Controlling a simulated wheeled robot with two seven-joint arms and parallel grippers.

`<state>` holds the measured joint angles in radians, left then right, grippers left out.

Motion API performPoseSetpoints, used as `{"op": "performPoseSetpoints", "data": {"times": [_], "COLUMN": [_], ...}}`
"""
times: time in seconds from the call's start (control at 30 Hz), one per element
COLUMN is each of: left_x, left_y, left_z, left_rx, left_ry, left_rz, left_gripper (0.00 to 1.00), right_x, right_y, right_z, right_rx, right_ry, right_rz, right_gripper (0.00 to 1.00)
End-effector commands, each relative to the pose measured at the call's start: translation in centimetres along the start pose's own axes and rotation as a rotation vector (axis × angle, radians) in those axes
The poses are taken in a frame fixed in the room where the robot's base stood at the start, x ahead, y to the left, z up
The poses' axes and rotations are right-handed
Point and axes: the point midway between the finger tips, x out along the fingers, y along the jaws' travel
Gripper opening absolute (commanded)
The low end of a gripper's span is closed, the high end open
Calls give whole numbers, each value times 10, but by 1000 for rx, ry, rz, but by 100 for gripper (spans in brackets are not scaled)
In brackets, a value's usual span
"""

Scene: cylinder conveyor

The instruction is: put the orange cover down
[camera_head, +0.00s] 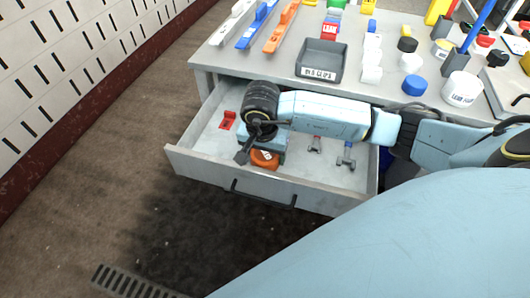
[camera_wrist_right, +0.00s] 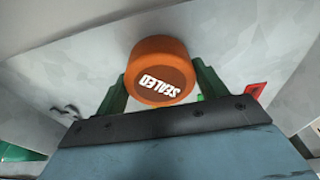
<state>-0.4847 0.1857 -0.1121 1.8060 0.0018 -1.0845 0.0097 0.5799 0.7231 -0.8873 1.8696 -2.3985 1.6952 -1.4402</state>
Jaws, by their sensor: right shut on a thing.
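The orange cover (camera_head: 264,159) is a short round cap inside the open drawer (camera_head: 205,157), near its front. In the right wrist view the orange cover (camera_wrist_right: 160,70) has white "SEALED" lettering on its face. My right gripper (camera_head: 262,152) reaches down into the drawer, and its green fingers (camera_wrist_right: 161,88) are shut on the cover from both sides. I cannot tell whether the cover touches the drawer floor. In the head view my gripper hides part of the cover. My left gripper is not in view.
A red piece (camera_head: 228,120) lies in the drawer to the left, and small blue-and-grey parts (camera_head: 346,156) lie to the right. The drawer's front wall and handle (camera_head: 262,196) are close by. The tabletop above holds a grey bin (camera_head: 321,61) and several caps.

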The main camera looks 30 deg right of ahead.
Motion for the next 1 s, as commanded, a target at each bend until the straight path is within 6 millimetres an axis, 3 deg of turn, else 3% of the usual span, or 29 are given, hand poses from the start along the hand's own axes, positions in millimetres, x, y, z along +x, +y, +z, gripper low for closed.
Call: {"op": "performPoseSetpoints", "data": {"times": [0.17,0.2,0.37,0.77,1.0], "left_x": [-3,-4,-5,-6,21], "left_y": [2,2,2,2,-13], "left_z": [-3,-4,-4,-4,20], "left_rx": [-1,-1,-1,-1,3], "left_ry": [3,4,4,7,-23], "left_rz": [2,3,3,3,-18], "left_gripper": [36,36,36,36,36], "right_x": [2,3,2,-1,-45], "right_y": [0,0,0,0,-1], "right_z": [0,0,0,0,-2], "right_rx": [0,0,0,0,-2], "right_ry": [0,0,0,0,3], "right_rz": [0,1,1,1,-3], "right_gripper": [50,72,93,93,93]}}
